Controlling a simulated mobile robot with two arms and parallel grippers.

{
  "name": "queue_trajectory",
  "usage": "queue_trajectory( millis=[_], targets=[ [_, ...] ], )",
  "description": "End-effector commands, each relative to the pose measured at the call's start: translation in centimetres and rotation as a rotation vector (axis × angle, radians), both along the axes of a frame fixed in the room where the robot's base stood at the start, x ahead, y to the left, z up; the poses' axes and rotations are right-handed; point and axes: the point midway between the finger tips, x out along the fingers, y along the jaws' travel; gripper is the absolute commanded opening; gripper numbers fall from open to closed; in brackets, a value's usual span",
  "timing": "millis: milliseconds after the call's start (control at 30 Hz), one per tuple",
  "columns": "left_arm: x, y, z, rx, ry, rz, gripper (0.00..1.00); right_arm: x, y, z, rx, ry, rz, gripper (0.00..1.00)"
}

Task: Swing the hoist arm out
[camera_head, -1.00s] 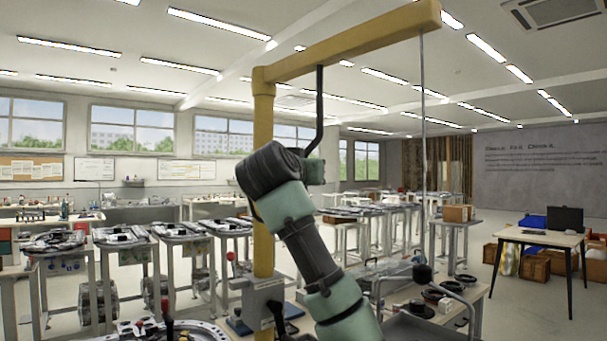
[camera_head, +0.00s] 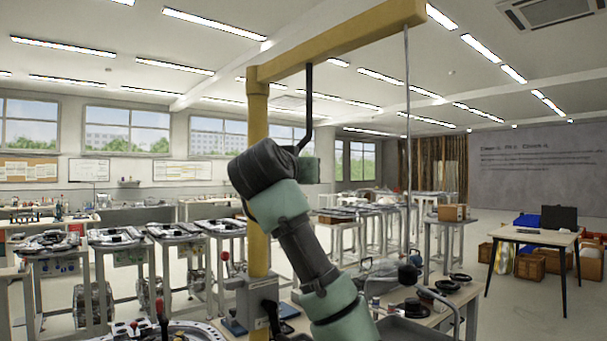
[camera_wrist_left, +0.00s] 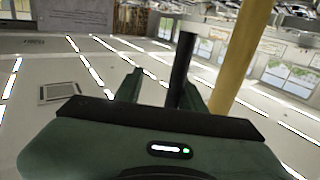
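The yellow hoist has an upright post (camera_head: 257,180) and a boom (camera_head: 340,42) reaching right and towards me near the ceiling. A bent black handle (camera_head: 309,100) hangs from the boom, and a thin cable (camera_head: 407,130) hangs from its outer end. My left arm rises in front of the post, with the left gripper (camera_head: 309,168) at the handle's lower end. In the left wrist view, the handle (camera_wrist_left: 183,60) stands between the open fingers of my gripper (camera_wrist_left: 162,95), closer to the right finger. The yellow post (camera_wrist_left: 240,55) is just beyond. My right gripper is out of view.
A workbench (camera_head: 440,305) with black round parts stands below the cable. Several stands with metal parts (camera_head: 120,237) line the left and middle. A desk (camera_head: 535,237) with a dark monitor and crates is at the right. Open floor (camera_head: 500,300) lies before the desk.

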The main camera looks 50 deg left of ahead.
Motion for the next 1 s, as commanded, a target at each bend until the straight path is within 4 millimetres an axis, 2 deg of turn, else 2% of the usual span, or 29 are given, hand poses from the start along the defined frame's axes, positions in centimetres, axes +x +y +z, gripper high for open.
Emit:
queue_trajectory(
  millis=[200, 400, 1000],
  targets=[
    [-3.2, -2.3, -0.2, 0.003, -0.005, -0.002, 0.36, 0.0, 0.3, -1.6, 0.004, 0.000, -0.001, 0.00],
    [-5.3, -3.8, 0.0, 0.003, -0.005, -0.003, 0.36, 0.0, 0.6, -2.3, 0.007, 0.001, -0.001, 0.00],
    [-5.7, -4.0, 0.0, 0.001, -0.001, -0.001, 0.36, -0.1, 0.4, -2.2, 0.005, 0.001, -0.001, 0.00]
  ],
)
